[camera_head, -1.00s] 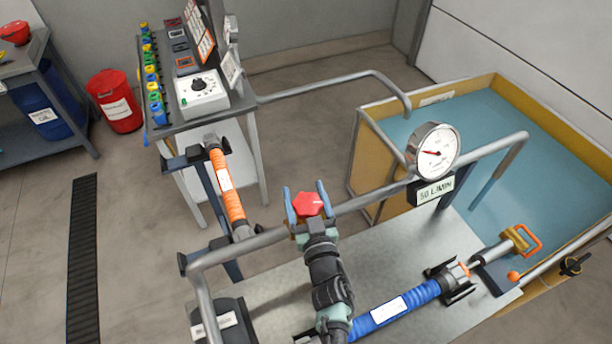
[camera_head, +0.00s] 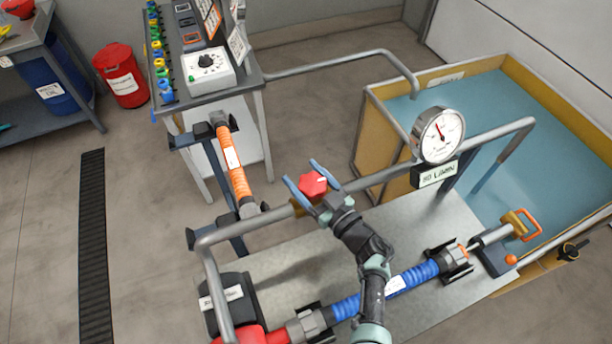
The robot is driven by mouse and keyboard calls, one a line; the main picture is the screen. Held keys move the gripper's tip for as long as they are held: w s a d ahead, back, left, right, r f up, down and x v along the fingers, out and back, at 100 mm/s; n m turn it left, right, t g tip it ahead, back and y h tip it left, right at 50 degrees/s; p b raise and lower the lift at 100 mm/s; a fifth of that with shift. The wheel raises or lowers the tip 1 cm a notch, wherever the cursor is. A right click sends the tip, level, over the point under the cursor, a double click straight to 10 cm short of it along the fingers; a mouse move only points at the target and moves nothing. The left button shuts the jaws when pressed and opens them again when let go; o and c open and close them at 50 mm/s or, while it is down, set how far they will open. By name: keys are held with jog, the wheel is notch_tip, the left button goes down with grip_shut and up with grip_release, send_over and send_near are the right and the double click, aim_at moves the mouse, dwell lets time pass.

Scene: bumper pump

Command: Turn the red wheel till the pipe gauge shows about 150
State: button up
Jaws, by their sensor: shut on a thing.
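The red wheel (camera_head: 313,184) sits on the grey pipe (camera_head: 380,176) in the middle of the head view. My gripper (camera_head: 300,171) has its two blue fingers on opposite sides of the wheel and is shut on it, tilted toward the upper left. The round white pipe gauge (camera_head: 440,135) stands on the pipe to the right of the wheel. Its red needle points up and slightly left; the numbers on the dial are too small to read. A sign with "50 L/MIN" (camera_head: 438,174) hangs below the gauge.
A blue hose (camera_head: 415,273) lies on the metal bench under my arm. An orange hose (camera_head: 235,170) stands left of the wheel. A control table (camera_head: 262,92) is at the upper left, and a yellow-walled water tank (camera_head: 385,135) is at the right.

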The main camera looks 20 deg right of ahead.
jog(key=shift+r, duration=0.15)
jog(key=o, duration=1.2)
jog(key=v, duration=1.3)
jog(key=shift+w, duration=0.1)
